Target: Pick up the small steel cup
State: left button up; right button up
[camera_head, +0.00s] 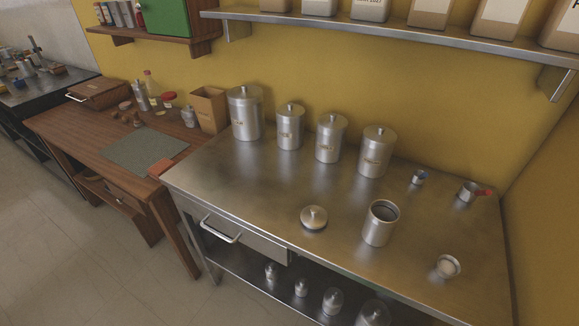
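Several small vessels stand on the right part of the steel table, and I cannot tell for certain which is the small steel cup. A small round metal cup (447,266) with something pale inside is near the front right. A small metal cup with blue at its top (418,178) stands farther back. A small metal vessel with a red part at its side (467,192) stands at the back right. All stand apart from each other. Neither of my grippers is in view.
An open steel canister (379,228) stands left of the front cup, with a loose lid (314,218) farther left. Several lidded canisters (328,141) line the back. A shelf (400,35) overhangs the table (240,185). Bare steel lies around the cups.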

aim_at(447, 267)
jog(key=z, duration=1.6)
